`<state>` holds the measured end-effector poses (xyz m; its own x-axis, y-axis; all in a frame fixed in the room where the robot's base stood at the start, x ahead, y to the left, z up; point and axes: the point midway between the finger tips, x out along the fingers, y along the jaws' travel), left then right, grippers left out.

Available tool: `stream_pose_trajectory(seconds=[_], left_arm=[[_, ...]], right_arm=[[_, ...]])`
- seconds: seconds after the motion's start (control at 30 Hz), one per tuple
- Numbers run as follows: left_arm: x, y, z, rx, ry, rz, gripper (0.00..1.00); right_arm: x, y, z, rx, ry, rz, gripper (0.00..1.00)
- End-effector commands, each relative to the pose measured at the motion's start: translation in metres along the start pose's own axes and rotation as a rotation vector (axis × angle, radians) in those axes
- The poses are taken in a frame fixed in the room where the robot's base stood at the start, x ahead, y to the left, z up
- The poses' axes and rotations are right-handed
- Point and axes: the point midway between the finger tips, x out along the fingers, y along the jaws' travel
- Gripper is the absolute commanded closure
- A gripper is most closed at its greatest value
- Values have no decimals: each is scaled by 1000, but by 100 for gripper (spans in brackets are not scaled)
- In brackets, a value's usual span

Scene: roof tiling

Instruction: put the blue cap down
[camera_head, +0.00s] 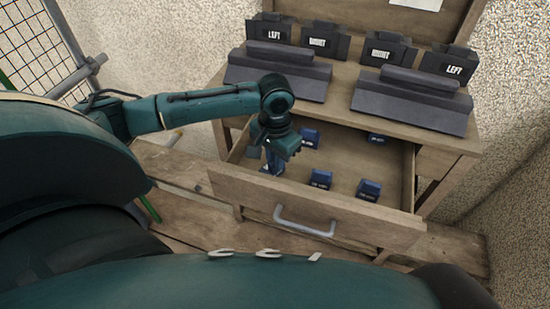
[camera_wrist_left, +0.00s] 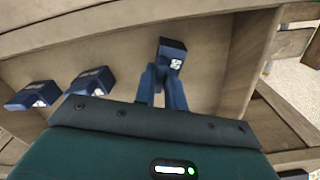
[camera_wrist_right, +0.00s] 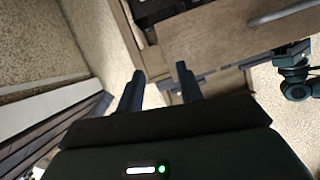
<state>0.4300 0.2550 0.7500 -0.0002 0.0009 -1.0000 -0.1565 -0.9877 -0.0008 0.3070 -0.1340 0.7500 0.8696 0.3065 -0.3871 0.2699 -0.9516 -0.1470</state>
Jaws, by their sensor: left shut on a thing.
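The blue cap (camera_wrist_left: 172,54) is between the fingertips of my left gripper (camera_wrist_left: 162,80), which is shut on it. In the head view my left gripper (camera_head: 271,158) reaches down into the left part of the open drawer (camera_head: 300,203), and the cap is largely hidden there. In the left wrist view the cap is close to the drawer floor; I cannot tell if it touches. My right gripper (camera_wrist_right: 158,85) is open and empty, with its fingers apart, outside the head view.
Other blue caps lie in the drawer: front middle (camera_head: 320,178), front right (camera_head: 369,189), back middle (camera_head: 310,138) and back right (camera_head: 376,138). Dark tile pieces (camera_head: 278,73) and labelled blocks (camera_head: 320,42) stand on the table top. The drawer's centre has bare floor.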

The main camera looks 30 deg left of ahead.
Motion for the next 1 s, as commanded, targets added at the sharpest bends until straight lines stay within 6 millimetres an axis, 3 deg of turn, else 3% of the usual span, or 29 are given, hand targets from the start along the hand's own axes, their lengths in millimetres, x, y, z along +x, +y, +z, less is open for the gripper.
stream_pose_trajectory(seconds=[0.07, 0.1, 0.33, 0.63, 0.77, 1.0], left_arm=[[2, 0, 0, 0, -1, 0, 100], [2, 0, 0, 0, 0, 0, 85], [2, 0, 0, 0, 0, 0, 67], [-1, 0, 0, 0, 1, 0, 67], [-20, 0, -1, 0, 3, 0, 67], [-73, 0, -1, -1, 3, 1, 67]], right_arm=[[-1, -1, -1, 1, -4, -1, 64], [0, 0, 0, 1, -6, -2, 64], [1, -2, 2, 2, -11, -6, 64], [3, -3, 4, 2, -8, -8, 64], [0, -4, -2, 3, -8, -9, 64], [2, -6, 0, 14, -45, -16, 64]])
